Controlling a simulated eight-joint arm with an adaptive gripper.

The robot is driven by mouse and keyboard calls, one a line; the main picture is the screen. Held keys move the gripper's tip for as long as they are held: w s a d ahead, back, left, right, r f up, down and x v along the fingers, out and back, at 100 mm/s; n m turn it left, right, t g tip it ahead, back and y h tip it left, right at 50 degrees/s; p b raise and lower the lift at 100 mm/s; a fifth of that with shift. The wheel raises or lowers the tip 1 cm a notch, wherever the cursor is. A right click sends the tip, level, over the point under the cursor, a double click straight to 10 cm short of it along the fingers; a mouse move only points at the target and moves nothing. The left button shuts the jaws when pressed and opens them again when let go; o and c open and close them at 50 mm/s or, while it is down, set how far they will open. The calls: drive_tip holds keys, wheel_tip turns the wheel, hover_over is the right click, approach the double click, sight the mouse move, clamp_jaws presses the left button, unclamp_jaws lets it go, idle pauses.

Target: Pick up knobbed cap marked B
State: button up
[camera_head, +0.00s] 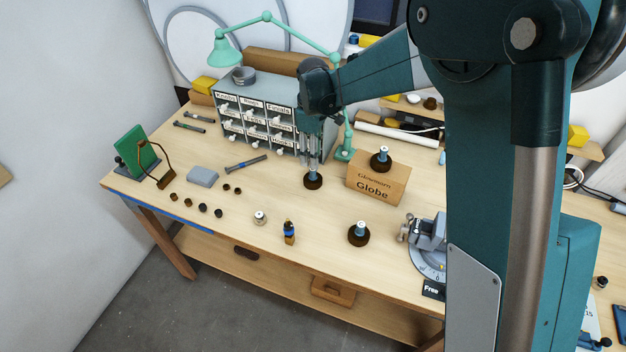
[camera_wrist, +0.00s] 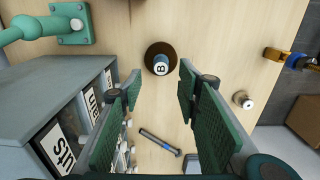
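The knobbed cap marked B (camera_wrist: 160,67) has a dark round base and a blue-grey knob with a white top reading "B". It stands upright on the bench. In the head view the dark cap (camera_head: 313,182) directly below my gripper appears to be this one, its knob partly hidden by the fingers. My gripper (camera_head: 312,160) points down over it. In the wrist view my gripper (camera_wrist: 159,87) is open, its green pads wide apart with nothing between them. The cap shows beyond the fingertips, roughly centred between them.
A drawer cabinet (camera_head: 231,106) stands close behind my gripper. A cardboard Globe box (camera_head: 366,185) with a similar knobbed cap (camera_head: 381,160) on top is to the right. Another such cap (camera_head: 358,236) stands nearer the front edge. A green lamp base (camera_head: 344,153) is close by.

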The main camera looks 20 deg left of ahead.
sight(313, 170)
drive_tip(key=shift+f, duration=0.15)
drive_tip(key=shift+f, duration=1.1)
drive_tip(key=shift+f, duration=0.15)
drive_tip(key=shift+s+f+p, duration=0.1)
drive_tip(key=shift+f+p, duration=0.3)
drive_tip(key=shift+f, duration=2.1)
drive_tip(key=shift+c, duration=0.2)
drive_tip(key=c, duration=1)
